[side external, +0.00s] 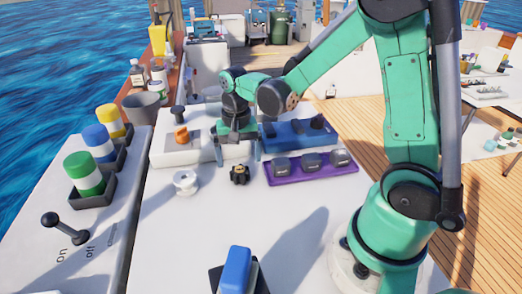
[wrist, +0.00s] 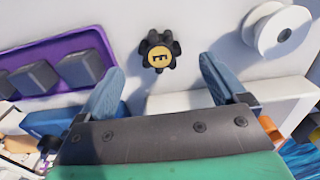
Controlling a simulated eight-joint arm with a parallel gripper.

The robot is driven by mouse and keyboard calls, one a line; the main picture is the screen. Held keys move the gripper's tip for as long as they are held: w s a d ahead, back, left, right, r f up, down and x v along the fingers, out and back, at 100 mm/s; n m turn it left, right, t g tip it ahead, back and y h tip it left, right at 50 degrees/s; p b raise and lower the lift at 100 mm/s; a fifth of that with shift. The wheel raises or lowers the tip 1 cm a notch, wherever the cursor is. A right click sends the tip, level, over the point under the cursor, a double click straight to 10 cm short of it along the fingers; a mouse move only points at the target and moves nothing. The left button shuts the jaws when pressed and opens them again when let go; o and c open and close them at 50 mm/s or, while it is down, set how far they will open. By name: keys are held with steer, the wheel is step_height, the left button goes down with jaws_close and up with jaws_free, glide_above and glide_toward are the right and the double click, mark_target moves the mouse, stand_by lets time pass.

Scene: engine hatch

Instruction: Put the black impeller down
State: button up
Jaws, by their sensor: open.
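The black impeller (side external: 239,174) rests on the white worktop, between the white spool and the purple tray. In the wrist view the black impeller (wrist: 159,50) shows its lobed rim and a yellow centre with a dark mark. My gripper (side external: 237,156) is above and behind it in the side view, with its fingers pointing down. In the wrist view my gripper (wrist: 162,75) has its two blue fingers wide apart. The impeller lies just beyond the fingertips and touches neither finger. Nothing is between the fingers.
A white spool (side external: 186,183) stands left of the impeller. A purple tray (side external: 312,174) with grey blocks lies right, with a blue tray (side external: 296,134) behind it. A white block with an orange part (side external: 181,134) stands back left. The worktop (side external: 200,235) in front is largely clear.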

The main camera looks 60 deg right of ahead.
mark_target(240, 170)
step_height(240, 170, up, 8)
steer(key=s+a+r+n+t, duration=0.1)
steer(key=s+a+n+t, duration=0.4)
steer(key=n+t, duration=0.2)
steer(key=shift+a+n, duration=0.15)
steer(key=shift+n, duration=0.85)
